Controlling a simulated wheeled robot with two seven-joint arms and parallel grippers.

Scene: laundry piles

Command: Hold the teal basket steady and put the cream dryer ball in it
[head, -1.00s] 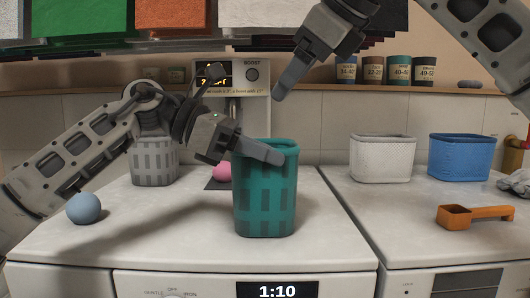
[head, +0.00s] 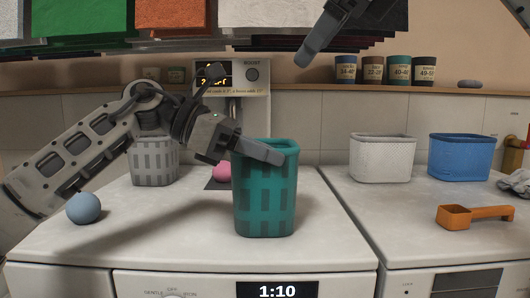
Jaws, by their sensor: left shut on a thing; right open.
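The teal basket (head: 265,205) stands upright on the white machine top near the middle of the head view. My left gripper (head: 268,153) is shut on the basket's rim, with a finger lying across its upper left side. My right gripper (head: 306,58) is high up at the top of the view, above and behind the basket and apart from it; it is open, though only one finger shows clearly. No cream dryer ball shows outside the basket, and the basket's inside is hidden from this angle.
A blue ball (head: 83,208) lies at left and a pink ball (head: 221,171) behind the basket. A grey basket (head: 154,163), white basket (head: 382,160), blue basket (head: 459,158) and orange scoop (head: 475,215) stand around. Jars (head: 398,70) line the shelf.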

